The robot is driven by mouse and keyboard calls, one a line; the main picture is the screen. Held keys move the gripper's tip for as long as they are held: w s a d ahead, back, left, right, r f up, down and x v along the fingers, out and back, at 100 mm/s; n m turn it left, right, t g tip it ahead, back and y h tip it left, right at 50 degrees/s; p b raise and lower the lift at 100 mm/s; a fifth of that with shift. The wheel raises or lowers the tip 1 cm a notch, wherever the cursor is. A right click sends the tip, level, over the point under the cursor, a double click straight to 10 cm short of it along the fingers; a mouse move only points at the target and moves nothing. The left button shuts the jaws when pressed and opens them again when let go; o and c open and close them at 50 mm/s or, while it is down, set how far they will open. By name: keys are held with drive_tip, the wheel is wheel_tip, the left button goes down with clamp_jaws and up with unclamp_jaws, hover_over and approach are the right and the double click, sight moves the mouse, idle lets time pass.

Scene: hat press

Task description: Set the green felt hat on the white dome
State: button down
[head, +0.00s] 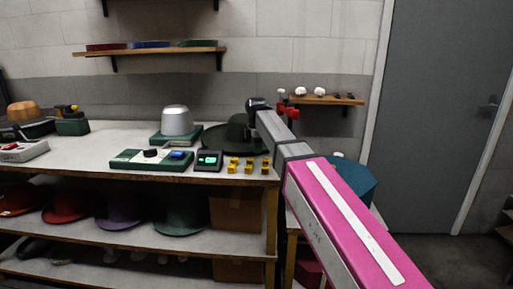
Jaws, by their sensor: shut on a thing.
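The green felt hat (222,137), dark and wide-brimmed, is at the right end of the workbench, partly behind my arm. My gripper (254,124) is at the hat's right side and shut on it; the fingertips are small and dark here, and the exact grip is hard to see. I cannot tell whether the brim touches the bench. The white dome (175,121), pale grey-white and bare, stands upright on a green base (160,138) just left of the hat.
On the bench (100,150) are a green control box (135,160), a small green-lit display (209,160) and several yellow blocks (248,165) along the front. A wall shelf (330,100) hangs behind my arm. Several hats, including a red one (68,207), lie on the shelf below.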

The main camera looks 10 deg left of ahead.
drive_tip(key=shift+f, duration=0.15)
drive_tip(key=c, duration=1.1)
unclamp_jaws()
